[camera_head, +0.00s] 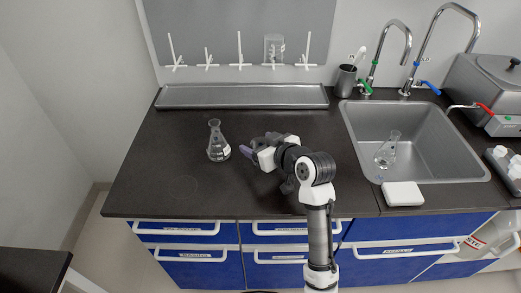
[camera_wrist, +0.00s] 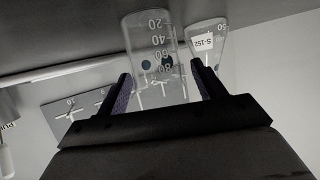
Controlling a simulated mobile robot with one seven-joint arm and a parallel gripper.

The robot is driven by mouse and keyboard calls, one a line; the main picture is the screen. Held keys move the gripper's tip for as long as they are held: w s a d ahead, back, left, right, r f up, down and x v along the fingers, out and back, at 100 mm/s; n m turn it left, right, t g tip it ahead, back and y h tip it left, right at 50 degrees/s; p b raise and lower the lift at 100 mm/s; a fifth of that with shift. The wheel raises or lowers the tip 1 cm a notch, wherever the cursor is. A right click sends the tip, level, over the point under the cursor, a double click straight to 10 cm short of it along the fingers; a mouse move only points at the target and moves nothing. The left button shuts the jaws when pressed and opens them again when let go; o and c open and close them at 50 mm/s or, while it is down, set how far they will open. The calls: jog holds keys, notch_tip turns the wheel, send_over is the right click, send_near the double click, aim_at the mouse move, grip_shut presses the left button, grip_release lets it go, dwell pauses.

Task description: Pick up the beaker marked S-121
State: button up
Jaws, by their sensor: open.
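In the wrist view, which looks inverted, a clear glass beaker (camera_wrist: 152,30) with white volume marks is seen between my fingertips, with small gaps at both sides. No S-121 mark is readable on it. My gripper (camera_wrist: 164,88) is open, with purple-lined fingers. In the head view my gripper (camera_head: 254,150) is low over the counter, just right of a conical flask; the beaker between the fingers cannot be made out there. Another glass beaker (camera_head: 274,47) hangs on the drying rack; its marking is too small to read.
The conical flask (camera_head: 218,148) stands upright on the dark counter (camera_head: 150,150); its label reads S-152 in the wrist view (camera_wrist: 203,43). A sink (camera_head: 440,165) at the right holds another conical flask (camera_head: 387,150). The counter's left part is mostly clear.

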jog(key=c, duration=1.1)
jog(key=shift+o, duration=0.2)
jog(key=shift+r, duration=0.15)
